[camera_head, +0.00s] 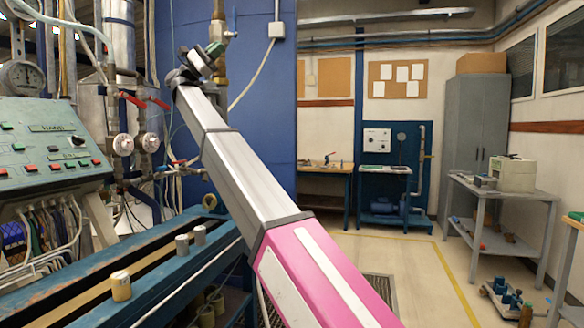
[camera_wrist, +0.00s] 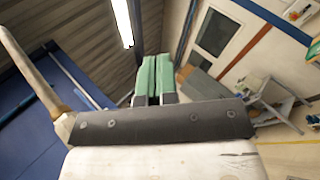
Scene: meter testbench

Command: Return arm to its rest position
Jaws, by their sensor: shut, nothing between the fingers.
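My gripper (camera_wrist: 156,78) shows in the wrist view as two green fingers side by side, closed together with nothing between them. Behind the fingers in that view are the ceiling, a lamp and the room's far wall, so it points up and outward into the room. In the camera_head view my arm stretches from the lower right up to the upper left, raised above the blue bench (camera_head: 165,285). Its far end is near the pipes and the blue panel, with the gripper (camera_head: 215,49) small and partly hidden there. I cannot tell how far it is from the pipes.
A control panel (camera_head: 50,145) and pipes with red-handled valves (camera_head: 133,99) stand at the left. A blue wall panel (camera_head: 268,110) is behind the arm. A grey cabinet (camera_head: 473,130) and a side table (camera_head: 500,190) stand at the right. The floor between is mostly clear.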

